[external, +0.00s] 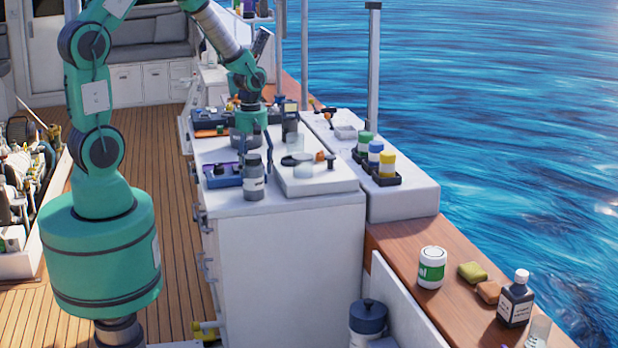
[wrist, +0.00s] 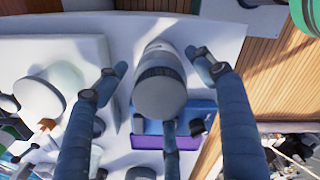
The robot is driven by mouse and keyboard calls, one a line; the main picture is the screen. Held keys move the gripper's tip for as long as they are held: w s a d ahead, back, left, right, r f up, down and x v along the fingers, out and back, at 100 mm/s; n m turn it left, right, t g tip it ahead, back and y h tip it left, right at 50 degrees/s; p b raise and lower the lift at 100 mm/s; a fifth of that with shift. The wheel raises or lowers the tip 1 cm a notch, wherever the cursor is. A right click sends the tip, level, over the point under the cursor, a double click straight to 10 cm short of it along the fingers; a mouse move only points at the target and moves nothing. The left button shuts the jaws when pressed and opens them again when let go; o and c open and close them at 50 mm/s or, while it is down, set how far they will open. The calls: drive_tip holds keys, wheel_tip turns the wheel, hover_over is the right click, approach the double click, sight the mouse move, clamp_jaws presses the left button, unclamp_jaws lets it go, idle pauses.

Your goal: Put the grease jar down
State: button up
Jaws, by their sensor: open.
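The grease jar, which I take to be the grey jar with a dark lid and pale label (external: 254,181), stands upright on the white counter (external: 290,238) near its front edge. In the wrist view a jar (wrist: 160,88) shows lid first between my fingers, with visible gaps to the side fingers. My gripper (external: 254,153) is open and points down at the jar, its fingertips around or just behind the lid in the external view. It also shows in the wrist view (wrist: 158,72). Whether any finger touches the jar, I cannot tell.
A rack of green, blue and yellow-capped bottles (external: 376,180) stands farther right. The counter's front edge is near the jar.

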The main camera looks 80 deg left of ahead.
sight(253, 156)
drive_tip(key=shift+r, duration=2.3)
drive_tip(key=shift+r, duration=0.1)
drive_tip(key=shift+d+r, duration=0.15)
drive_tip(key=shift+r, duration=0.1)
drive_tip(key=d+r+m+t, duration=0.2)
drive_tip(key=d+r+m, duration=0.45)
drive_tip(key=r, duration=0.35)
drive_tip(key=s+d+r+m+t, duration=0.3)
drive_tip(key=s+d+r+m, duration=1.2)
drive_tip(key=m, duration=0.5)
wheel_tip(253, 156, up, 3)
drive_tip(key=shift+s+f+t, duration=0.15)
drive_tip(key=shift+s+t, duration=0.15)
drive_tip(key=shift+s, duration=0.3)
drive_tip(key=shift+d+m, duration=0.1)
drive_tip(key=shift+m, duration=0.15)
